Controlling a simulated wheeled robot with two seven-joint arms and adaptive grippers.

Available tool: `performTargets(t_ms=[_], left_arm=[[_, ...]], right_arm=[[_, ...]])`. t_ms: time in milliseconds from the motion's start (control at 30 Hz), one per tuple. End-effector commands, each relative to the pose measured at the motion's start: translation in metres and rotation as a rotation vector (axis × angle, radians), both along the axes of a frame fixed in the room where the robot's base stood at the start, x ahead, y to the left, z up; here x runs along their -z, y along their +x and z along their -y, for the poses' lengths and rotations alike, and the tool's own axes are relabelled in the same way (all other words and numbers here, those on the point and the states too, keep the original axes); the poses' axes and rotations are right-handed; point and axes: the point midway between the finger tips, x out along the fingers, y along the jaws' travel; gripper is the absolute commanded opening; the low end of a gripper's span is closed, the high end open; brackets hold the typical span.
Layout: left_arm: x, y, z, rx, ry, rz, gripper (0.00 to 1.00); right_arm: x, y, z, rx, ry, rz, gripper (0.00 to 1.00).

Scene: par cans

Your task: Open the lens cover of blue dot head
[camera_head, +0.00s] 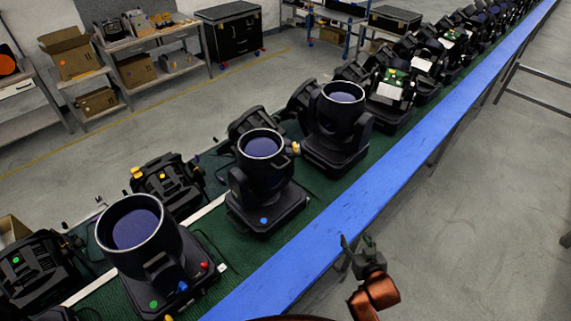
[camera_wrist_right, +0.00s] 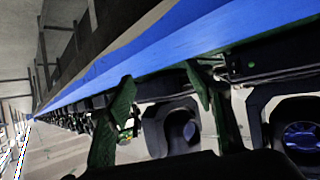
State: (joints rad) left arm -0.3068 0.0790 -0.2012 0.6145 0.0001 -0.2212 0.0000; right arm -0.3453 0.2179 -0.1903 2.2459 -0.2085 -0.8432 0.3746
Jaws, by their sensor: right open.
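The blue dot head (camera_head: 240,190) is a black moving-head lamp standing on the green belt in the middle of the head view. A small blue dot marks the front of its base. Its barrel points up and shows a dark bluish-purple round face (camera_head: 262,144); I cannot make out a separate lens cover. My right gripper (camera_head: 356,243) is open and empty, right of this lamp, over the outer edge of the blue rail. Its two fingers also show spread in the right wrist view (camera_wrist_right: 160,92). My left gripper is not in view.
A green-dot lamp (camera_head: 165,265) stands nearer, with red and blue knobs by its base. Another upright lamp (camera_head: 335,125) stands beyond. The blue rail (camera_head: 400,185) runs between my right gripper and the lamps. The floor (camera_head: 490,220) at right is mostly clear.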

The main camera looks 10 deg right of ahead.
Motion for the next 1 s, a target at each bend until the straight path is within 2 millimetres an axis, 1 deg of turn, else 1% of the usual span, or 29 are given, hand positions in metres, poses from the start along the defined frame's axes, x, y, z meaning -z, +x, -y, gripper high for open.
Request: performTargets(t_ms=[33, 167, 267, 300, 367, 400, 500, 533, 600, 700, 867, 1000], left_arm=[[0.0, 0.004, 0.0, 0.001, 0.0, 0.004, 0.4], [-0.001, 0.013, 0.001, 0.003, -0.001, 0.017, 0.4], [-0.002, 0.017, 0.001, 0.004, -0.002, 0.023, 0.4], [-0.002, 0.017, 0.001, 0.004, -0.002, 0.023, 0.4], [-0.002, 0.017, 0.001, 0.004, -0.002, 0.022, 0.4], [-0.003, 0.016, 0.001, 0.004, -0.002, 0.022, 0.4], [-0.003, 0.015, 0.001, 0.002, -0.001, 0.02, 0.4], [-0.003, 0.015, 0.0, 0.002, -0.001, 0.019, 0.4], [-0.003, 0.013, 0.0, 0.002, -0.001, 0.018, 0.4], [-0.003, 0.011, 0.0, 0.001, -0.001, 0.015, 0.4], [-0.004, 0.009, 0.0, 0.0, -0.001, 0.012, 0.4], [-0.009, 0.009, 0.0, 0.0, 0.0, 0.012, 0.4]], right_arm=[[-0.012, 0.013, -0.004, -0.013, 0.003, 0.052, 0.49], [-0.051, 0.046, -0.022, -0.059, 0.029, 0.21, 0.49], [-0.092, 0.072, -0.044, -0.127, 0.06, 0.364, 0.49], [-0.111, 0.081, -0.056, -0.163, 0.075, 0.431, 0.49], [-0.14, 0.092, -0.077, -0.232, 0.102, 0.531, 0.49], [-0.158, 0.097, -0.091, -0.281, 0.121, 0.593, 0.49], [-0.194, 0.101, -0.125, -0.405, 0.165, 0.717, 0.49], [-0.203, 0.101, -0.134, -0.441, 0.177, 0.745, 0.49], [-0.219, 0.098, -0.153, -0.516, 0.201, 0.798, 0.49], [-0.233, 0.093, -0.171, -0.594, 0.226, 0.845, 0.49], [-0.244, 0.092, -0.185, -0.648, 0.245, 0.873, 0.49], [-0.252, 0.104, -0.194, -0.652, 0.246, 0.875, 0.49]])
